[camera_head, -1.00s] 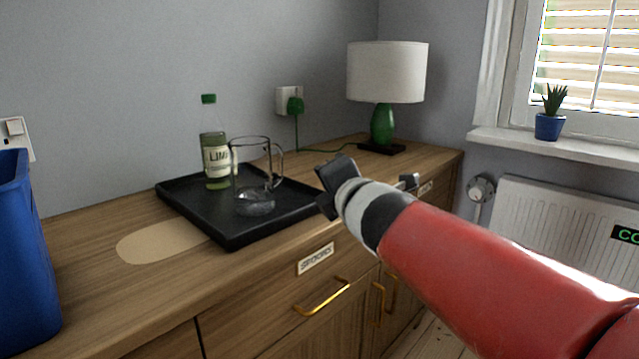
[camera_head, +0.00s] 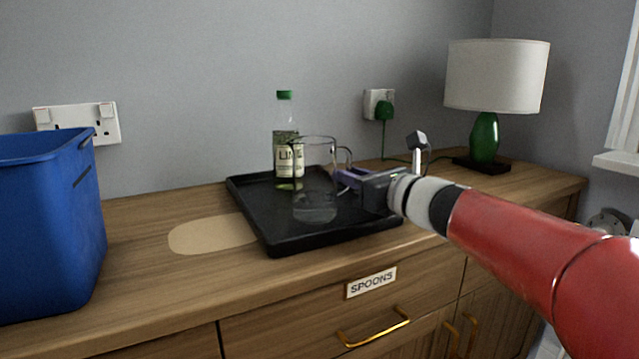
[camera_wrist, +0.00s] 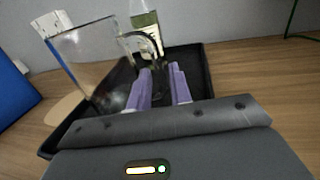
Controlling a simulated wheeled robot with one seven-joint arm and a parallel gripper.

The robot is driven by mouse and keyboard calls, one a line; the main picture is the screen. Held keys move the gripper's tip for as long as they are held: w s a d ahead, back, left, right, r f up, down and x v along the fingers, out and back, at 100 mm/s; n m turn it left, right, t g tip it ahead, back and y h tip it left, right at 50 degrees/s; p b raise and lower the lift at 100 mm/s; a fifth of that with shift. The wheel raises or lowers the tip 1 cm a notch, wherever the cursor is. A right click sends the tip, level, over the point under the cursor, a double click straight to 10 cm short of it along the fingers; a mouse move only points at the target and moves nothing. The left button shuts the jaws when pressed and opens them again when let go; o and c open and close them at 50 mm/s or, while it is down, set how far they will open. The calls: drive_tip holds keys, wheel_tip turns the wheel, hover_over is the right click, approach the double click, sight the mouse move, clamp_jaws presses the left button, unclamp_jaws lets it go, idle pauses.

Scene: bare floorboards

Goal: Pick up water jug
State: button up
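The water jug is a clear glass jug (camera_head: 315,208) standing upright on a black tray (camera_head: 285,243), its handle on the right side. In the wrist view the jug (camera_wrist: 88,58) is at upper left, with its handle (camera_wrist: 150,38) just beyond the fingertips. My gripper (camera_head: 343,178) reaches in from the right, its purple fingers close to the handle. In the wrist view my gripper (camera_wrist: 160,72) has a narrow gap between its fingers and looks open. I cannot tell whether the handle lies between them or whether they touch it.
A lime bottle (camera_head: 287,150) with a green cap stands behind the jug on the tray. A blue bin (camera_head: 50,225) is at left, a green lamp (camera_head: 487,135) at right. The wooden counter (camera_head: 140,285) has free room left of the tray.

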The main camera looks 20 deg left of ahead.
drive_tip(key=x, duration=0.3)
drive_tip(key=shift+w+a, duration=0.1)
drive_tip(key=shift+w, duration=0.05)
drive_tip(key=shift+c, duration=0.3)
clamp_jaws()
drive_tip(key=shift+r, duration=0.2)
